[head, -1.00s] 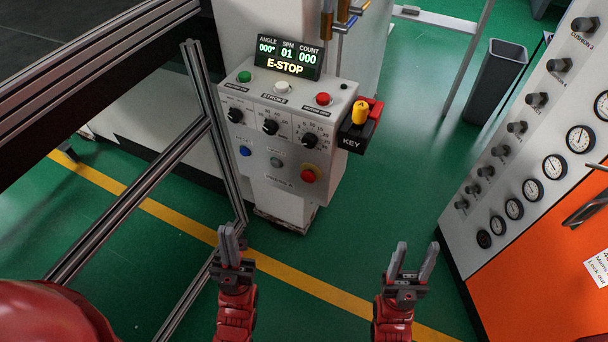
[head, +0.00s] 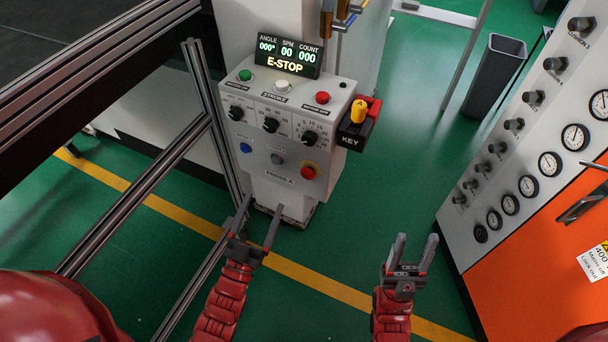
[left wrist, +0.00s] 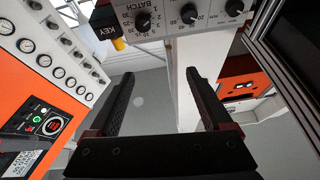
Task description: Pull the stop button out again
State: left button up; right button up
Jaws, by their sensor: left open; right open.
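The box's display (head: 287,58) reads E-STOP. My left gripper (head: 262,208) is open and empty, below and left of the button in the head view, apart from the box. Its open fingers also show in the left wrist view (left wrist: 160,85), where the button is not seen. My right gripper (head: 415,243) is open and empty, lower right of the box.
A yellow key switch (head: 358,111) juts from the box's right side. A red button (head: 322,98) and several knobs share the box. A metal frame post (head: 213,125) stands close left of it. A gauge cabinet (head: 470,215) stands at right. Green floor between is clear.

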aim_at(306, 175)
pick_arm(q)
notch_tip(306, 175, down, 9)
jog(key=d+g, duration=0.2)
jog(key=g, duration=0.3)
jog(key=shift+y, duration=0.3)
jog(key=p+x, duration=0.3)
jog(key=x, duration=1.4)
jog(key=shift+d+p, duration=0.2)
jog(key=shift+p, duration=0.1)
jog(key=shift+s, duration=0.1)
grip_shut()
